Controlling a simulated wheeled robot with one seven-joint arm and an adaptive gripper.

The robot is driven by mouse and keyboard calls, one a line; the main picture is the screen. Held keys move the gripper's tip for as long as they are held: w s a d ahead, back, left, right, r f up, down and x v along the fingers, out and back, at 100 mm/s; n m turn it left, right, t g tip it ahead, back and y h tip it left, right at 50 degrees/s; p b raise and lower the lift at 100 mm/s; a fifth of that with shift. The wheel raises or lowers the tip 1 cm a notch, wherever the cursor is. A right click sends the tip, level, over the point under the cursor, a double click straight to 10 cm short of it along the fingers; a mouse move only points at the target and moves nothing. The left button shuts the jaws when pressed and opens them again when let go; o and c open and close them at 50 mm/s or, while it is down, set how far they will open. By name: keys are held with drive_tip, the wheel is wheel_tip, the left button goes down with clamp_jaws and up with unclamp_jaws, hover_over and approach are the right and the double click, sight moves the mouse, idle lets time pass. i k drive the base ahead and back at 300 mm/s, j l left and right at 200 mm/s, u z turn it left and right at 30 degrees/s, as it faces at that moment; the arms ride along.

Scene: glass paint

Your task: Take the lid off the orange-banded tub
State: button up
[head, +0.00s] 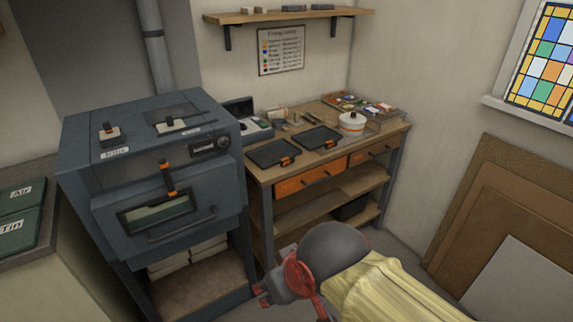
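The orange-banded tub (352,126) is small, round and white, with a thin orange band. It stands upright at the right part of the wooden workbench. A pale lid (352,116) with a small knob appears to sit on its top. My gripper (261,291) is low in the picture, in front of the bench and well apart from the tub. The gripper is small and partly hidden by my own arm, so I cannot tell whether its fingers are open or shut.
Two dark trays (272,153) with orange clips lie along the bench's front (338,148). A blue-grey kiln (150,160) stands left of the bench. Brown boards (500,215) lean on the right wall.

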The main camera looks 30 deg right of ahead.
sight(353, 119)
drive_tip(key=z, duration=1.4)
drive_tip(key=i+l, duration=0.1)
drive_tip(key=i, duration=1.25)
drive_tip(key=i+l+z, duration=0.1)
drive_tip(key=i, duration=1.3)
